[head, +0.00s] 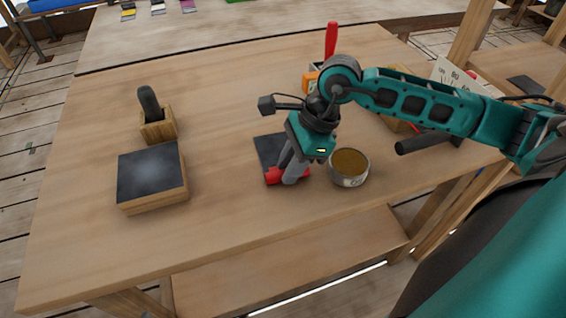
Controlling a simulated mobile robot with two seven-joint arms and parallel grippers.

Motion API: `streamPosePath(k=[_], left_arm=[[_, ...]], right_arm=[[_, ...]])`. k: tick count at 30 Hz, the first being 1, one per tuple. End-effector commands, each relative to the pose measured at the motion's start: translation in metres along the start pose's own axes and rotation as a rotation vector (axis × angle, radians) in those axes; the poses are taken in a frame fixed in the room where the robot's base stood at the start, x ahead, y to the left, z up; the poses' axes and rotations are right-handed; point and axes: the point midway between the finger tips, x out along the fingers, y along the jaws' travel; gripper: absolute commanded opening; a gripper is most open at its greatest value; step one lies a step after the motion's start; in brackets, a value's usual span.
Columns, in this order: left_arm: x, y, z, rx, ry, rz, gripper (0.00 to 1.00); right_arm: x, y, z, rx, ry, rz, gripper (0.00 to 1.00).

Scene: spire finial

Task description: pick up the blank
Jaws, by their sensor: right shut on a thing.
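The piece that I take to be the blank is a small red thing (273,175) at the front edge of a dark square mat (268,146) on the table. My right gripper (289,172) points down over it, with its grey fingers shut on the red piece. One finger covers the middle of the piece, so red shows on both sides of it. I cannot tell whether the piece touches the table. My left gripper is not in view.
A round tin with brown contents (349,165) stands close to the right of the gripper. A dark-topped wooden block (152,176) and a wooden holder with a dark handle (157,125) stand at left. A red-handled tool (331,40) stands behind. The front left tabletop is clear.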

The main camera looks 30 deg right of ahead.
Motion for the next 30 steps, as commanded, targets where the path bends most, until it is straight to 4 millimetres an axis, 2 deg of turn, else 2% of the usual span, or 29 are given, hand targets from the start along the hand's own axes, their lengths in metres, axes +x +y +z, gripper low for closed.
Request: streamPosePath(k=[1, 6, 21, 26, 30], left_arm=[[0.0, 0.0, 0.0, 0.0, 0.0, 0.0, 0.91], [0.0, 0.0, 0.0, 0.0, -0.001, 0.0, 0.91], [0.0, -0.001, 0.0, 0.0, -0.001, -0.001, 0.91], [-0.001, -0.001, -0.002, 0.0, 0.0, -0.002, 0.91], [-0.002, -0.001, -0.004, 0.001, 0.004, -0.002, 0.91]], right_arm=[[0.0, 0.0, 0.0, 0.0, 0.0, 0.0, 0.13], [0.0, 0.0, 0.0, 0.0, 0.0, 0.0, 0.0], [-0.003, -0.001, 0.002, -0.001, -0.002, -0.004, 0.0], [-0.015, -0.002, 0.006, -0.001, -0.003, -0.005, 0.0], [-0.038, -0.002, 0.016, -0.003, -0.003, -0.007, 0.0]])
